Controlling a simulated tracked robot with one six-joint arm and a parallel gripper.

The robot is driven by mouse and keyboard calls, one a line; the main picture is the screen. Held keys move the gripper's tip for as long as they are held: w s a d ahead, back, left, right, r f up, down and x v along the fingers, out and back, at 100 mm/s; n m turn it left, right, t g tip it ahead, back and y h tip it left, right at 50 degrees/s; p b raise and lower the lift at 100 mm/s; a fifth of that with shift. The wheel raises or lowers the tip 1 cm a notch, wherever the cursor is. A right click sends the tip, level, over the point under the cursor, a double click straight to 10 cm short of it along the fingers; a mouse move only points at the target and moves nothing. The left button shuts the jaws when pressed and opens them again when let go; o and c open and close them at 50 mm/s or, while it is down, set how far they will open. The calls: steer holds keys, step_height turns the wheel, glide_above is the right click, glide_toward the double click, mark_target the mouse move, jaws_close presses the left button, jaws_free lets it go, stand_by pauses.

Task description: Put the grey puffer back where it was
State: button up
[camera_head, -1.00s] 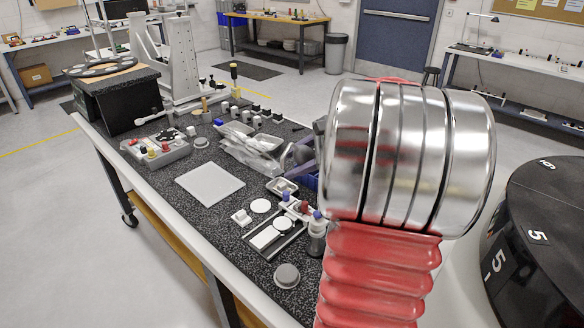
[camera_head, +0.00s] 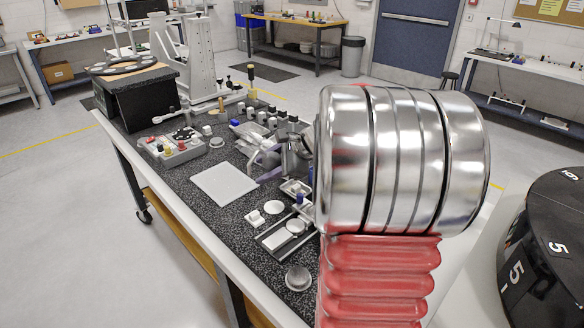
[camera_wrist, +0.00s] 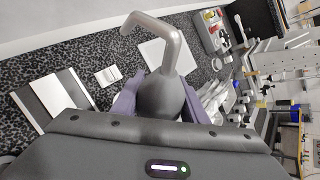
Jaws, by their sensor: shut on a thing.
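The grey puffer (camera_wrist: 170,92), a round bulb with a bent lighter-grey nozzle, is between the purple fingers of my gripper (camera_wrist: 160,94) in the wrist view. The fingers are shut on its sides, and the nozzle points up and to the left over the bench. In the head view my gripper (camera_head: 268,168) shows as purple parts above the middle of the speckled bench (camera_head: 200,170). It is partly hidden by my red and silver arm. The lower part of the bulb is hidden by the gripper body.
A white pad (camera_head: 224,183) lies on the bench left of my gripper. A grey tray (camera_head: 173,150) with coloured knobs stands further left. A slide fixture (camera_head: 285,236) and a grey dome (camera_head: 298,278) are at the near end. A dark round stand (camera_head: 550,250) is at right.

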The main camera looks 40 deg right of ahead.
steer(key=w+a+f, duration=0.2)
steer(key=w+a, duration=0.2)
steer(key=a, duration=0.4)
steer(key=w+a+f, duration=0.3)
steer(key=a, duration=0.5)
steer(key=s+a+f, duration=0.1)
steer(key=a+f, duration=0.5)
steer(key=a, duration=0.6)
steer(key=shift+s, duration=0.3)
steer(key=shift+s, duration=0.15)
